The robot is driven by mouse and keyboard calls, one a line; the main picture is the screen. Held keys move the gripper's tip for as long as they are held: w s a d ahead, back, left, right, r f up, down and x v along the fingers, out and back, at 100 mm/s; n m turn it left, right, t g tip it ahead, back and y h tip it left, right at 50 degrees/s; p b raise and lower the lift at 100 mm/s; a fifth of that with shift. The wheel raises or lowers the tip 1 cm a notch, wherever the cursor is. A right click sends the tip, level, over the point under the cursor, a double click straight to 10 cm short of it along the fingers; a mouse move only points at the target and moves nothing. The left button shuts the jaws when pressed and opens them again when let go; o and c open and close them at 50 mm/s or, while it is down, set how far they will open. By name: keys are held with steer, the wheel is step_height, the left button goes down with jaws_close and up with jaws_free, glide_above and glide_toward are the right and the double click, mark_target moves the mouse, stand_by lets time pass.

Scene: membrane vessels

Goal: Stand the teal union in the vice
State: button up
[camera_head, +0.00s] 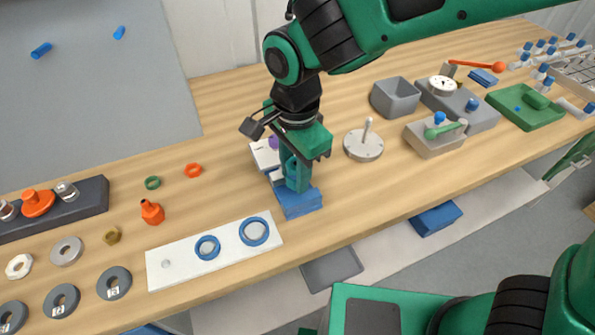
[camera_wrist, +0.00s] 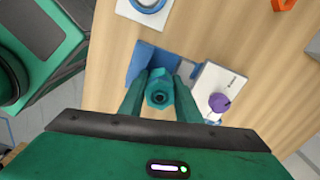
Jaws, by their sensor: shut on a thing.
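My gripper (camera_head: 297,178) points down over the blue vice (camera_head: 300,205) near the front edge of the bench. In the wrist view its two fingers (camera_wrist: 160,88) are shut on the teal union (camera_wrist: 159,97), one on each side. The union's round end with a dark bore faces the wrist camera. The vice (camera_wrist: 139,62) shows behind and beside the fingers there. In the head view the fingers hide most of the union. I cannot tell whether its lower end touches the vice or sits between the jaws.
A white block with a purple knob (camera_wrist: 219,102) stands close beside the vice. A white plate with blue rings (camera_head: 230,243) lies left of it. A grey disc with a post (camera_head: 363,145) and a grey bin (camera_head: 396,97) stand right. Bare bench lies between.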

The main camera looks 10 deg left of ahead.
steer(key=shift+s+f, duration=0.85)
steer(key=shift+w+f, duration=0.15)
steer(key=shift+w, duration=0.05)
steer(key=o, duration=1.2)
steer(key=shift+w+f, duration=0.1)
steer(key=shift+w, duration=0.05)
steer(key=shift+c, duration=0.2)
steer(key=shift+w+r, duration=0.1)
steer(key=shift+r, duration=0.25)
steer(key=shift+w+a+r+g, duration=0.15)
steer(key=shift+w+r, duration=0.45)
steer(key=shift+r, duration=0.05)
steer(key=shift+w+a+r+g, duration=0.1)
steer(key=shift+w+r+g, duration=0.05)
steer(key=shift+w+r, duration=0.45)
steer(key=r, duration=0.3)
steer(key=s+r, duration=0.1)
steer(key=r, duration=0.2)
steer(key=shift+s+d, duration=0.1)
steer(key=shift+r, duration=0.5)
